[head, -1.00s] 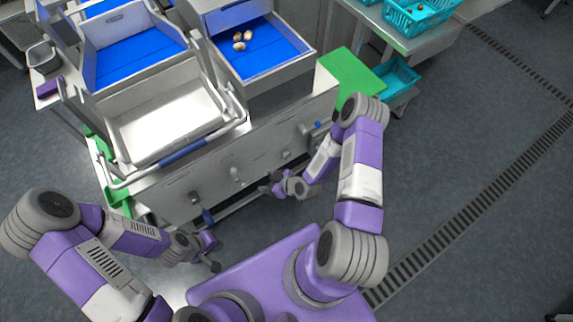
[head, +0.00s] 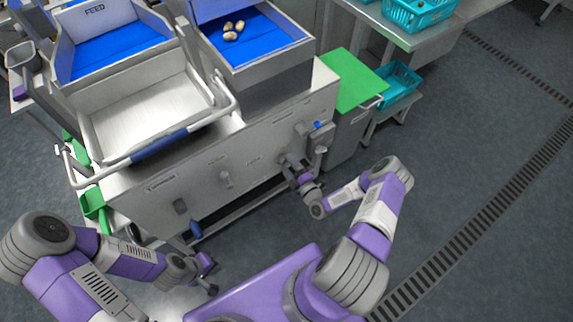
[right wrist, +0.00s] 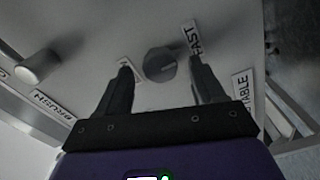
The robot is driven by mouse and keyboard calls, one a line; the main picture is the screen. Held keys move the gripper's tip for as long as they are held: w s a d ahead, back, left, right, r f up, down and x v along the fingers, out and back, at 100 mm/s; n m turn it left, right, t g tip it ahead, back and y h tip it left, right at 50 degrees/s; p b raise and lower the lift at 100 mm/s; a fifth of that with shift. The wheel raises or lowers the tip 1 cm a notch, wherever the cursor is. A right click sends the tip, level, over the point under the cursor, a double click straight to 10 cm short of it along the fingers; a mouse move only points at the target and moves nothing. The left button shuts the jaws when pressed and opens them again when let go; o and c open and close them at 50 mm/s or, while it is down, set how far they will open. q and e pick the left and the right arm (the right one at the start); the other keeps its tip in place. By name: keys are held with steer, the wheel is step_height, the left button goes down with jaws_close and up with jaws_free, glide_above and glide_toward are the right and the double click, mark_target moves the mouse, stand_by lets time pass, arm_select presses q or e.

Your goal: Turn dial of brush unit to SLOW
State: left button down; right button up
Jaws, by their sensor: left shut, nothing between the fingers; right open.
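The dial (right wrist: 160,62) is a round dark grey knob on the light panel in the right wrist view. A FAST label (right wrist: 191,40) is at its upper right, and another label (right wrist: 125,70) is mostly hidden behind the left finger. I cannot read where the dial points. My right gripper (right wrist: 161,76) is open, with a finger on either side of the dial; contact is not clear. In the head view my right gripper (head: 291,167) is at the front panel (head: 255,165) and hides the dial. My left gripper (head: 211,276) is shut and empty, away from the panel.
The wrist view shows a BRUSH label (right wrist: 53,107) and another knob (right wrist: 38,67). A green surface (head: 352,82) stands right. Floor at right is clear.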

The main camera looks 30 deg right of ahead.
steer(key=shift+w, duration=0.85)
steer(key=c, duration=1.1)
steer(key=shift+o, duration=0.2)
